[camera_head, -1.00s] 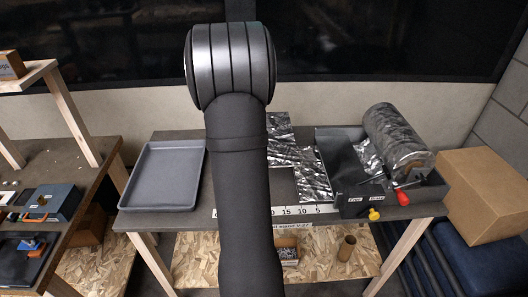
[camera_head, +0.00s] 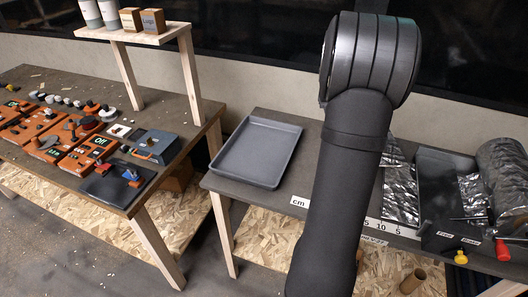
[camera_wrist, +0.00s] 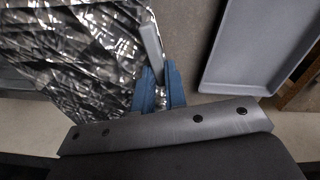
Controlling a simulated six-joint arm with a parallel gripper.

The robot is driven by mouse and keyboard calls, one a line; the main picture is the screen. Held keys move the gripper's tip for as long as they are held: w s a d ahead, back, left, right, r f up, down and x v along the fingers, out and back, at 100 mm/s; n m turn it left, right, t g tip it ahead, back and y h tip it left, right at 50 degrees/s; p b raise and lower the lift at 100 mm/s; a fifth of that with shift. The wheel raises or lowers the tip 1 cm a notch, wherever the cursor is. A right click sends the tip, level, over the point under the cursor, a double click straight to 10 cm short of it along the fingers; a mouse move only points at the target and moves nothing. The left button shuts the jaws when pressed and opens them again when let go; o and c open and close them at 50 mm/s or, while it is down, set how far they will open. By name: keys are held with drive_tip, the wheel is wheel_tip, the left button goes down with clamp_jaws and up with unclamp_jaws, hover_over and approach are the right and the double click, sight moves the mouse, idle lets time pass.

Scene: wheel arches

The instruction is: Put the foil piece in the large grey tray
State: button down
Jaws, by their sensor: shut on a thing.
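The large grey tray (camera_head: 273,181) lies empty on the table in the head view, left of my arm. It also shows at the right of the wrist view (camera_wrist: 250,45). Crinkled silver foil (camera_wrist: 75,50) fills the left of the wrist view. My gripper (camera_wrist: 155,65), with blue fingers, is shut on the foil piece at its right edge, with the tray apart from it to the right. In the head view my arm hides the gripper. Foil (camera_head: 400,205) shows there to the right of my arm, partly hidden.
A black foil dispenser (camera_head: 442,190) with a large foil roll (camera_head: 505,170) stands right of the foil. A white measuring strip (camera_head: 300,203) runs along the table's front edge. A second table (camera_head: 80,90) at left holds orange devices and a wooden shelf (camera_head: 140,33).

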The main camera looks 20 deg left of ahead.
drive_tip(key=n, duration=0.3)
drive_tip(key=shift+s+a+f, duration=0.2)
drive_tip(key=shift+s+f, duration=0.05)
drive_tip(key=n, duration=2.9)
hover_over(281, 161)
wheel_tip(281, 161, down, 11)
drive_tip(key=shift+f, duration=2.15)
drive_tip(key=shift+f, duration=0.15)
